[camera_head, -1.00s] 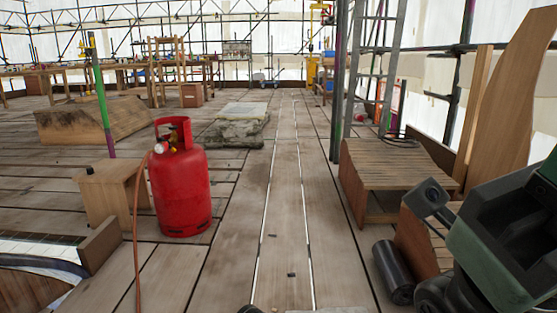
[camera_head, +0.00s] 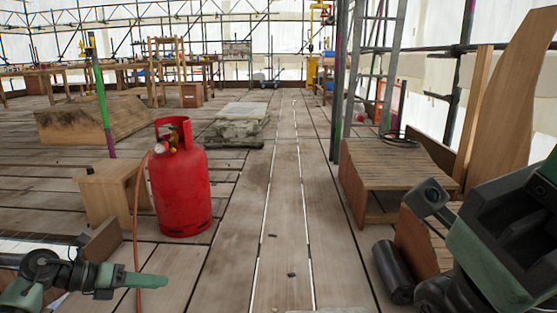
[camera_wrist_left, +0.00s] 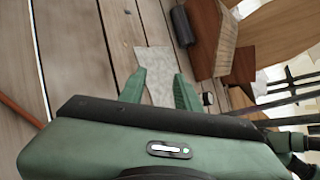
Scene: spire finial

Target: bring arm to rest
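My left gripper (camera_head: 154,282) is at the lower left of the head view, pointing right, in front of the red gas cylinder (camera_head: 180,190) as seen there. In the left wrist view the two green fingers (camera_wrist_left: 160,90) stand apart with nothing gripped. A pale mottled sheet (camera_wrist_left: 157,62) shows beyond and between them, apparently below. A large green and black part of my own body (camera_head: 500,245) fills the lower right of the head view.
An orange hose (camera_head: 136,230) hangs down behind my left gripper. A wooden box (camera_head: 108,195) stands beside the cylinder. A slatted wooden stand (camera_head: 400,165) and black roll (camera_head: 393,272) are on the right.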

